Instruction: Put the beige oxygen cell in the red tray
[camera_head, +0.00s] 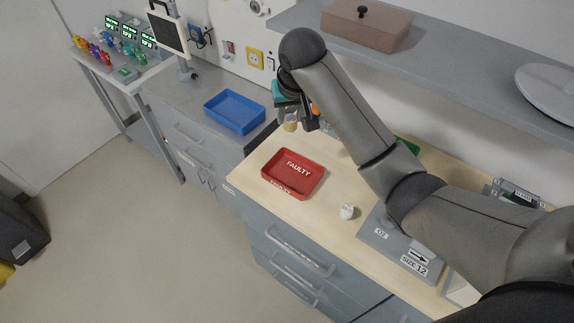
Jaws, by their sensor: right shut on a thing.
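My right gripper (292,119) hangs from the arm that reaches in from the right. It is shut on a small beige thing, which looks like the beige oxygen cell (290,127); the fingers hide part of it. In the picture it is above and beyond the back edge of the red tray (268,176), not over its floor. The red tray is marked "FAULTY", lies on the light wooden worktop and looks empty. My left gripper is not in view.
A small whitish cylinder (347,211) stands on the worktop right of the red tray. A blue tray (235,111) lies on the grey counter at left. A grey case (400,247) and a partly hidden green thing (408,146) are at right. A shelf (450,69) overhangs the back.

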